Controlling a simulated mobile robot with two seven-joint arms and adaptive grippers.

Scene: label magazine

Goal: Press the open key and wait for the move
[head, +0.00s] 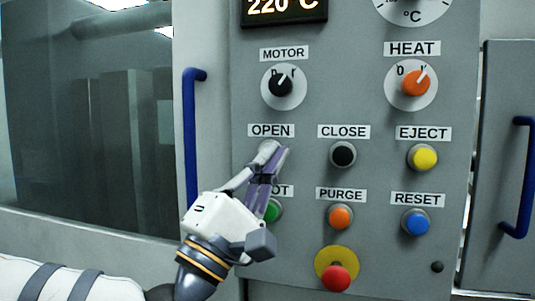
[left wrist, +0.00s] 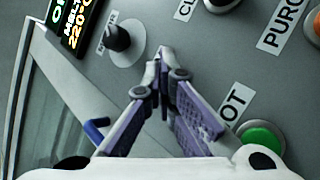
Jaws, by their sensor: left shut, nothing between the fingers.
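The OPEN label (head: 271,131) is on the grey control panel (head: 310,110), left of the CLOSE label (head: 343,131). My left gripper (head: 274,150) is shut and empty, with its fingertips just under the OPEN label, where the open key sits. The fingers hide the key, and I cannot tell whether they touch it or whether it is pushed in. In the left wrist view the closed fingertips (left wrist: 158,62) point at the panel, and the key does not show there either. My right gripper is not in view.
Near the fingers are the black CLOSE key (head: 343,155), the partly covered green key (head: 272,211) and the orange PURGE key (head: 341,217). The MOTOR knob (head: 281,84) is above. A red mushroom button (head: 336,278) is below. A blue handle (head: 190,140) stands left of the panel.

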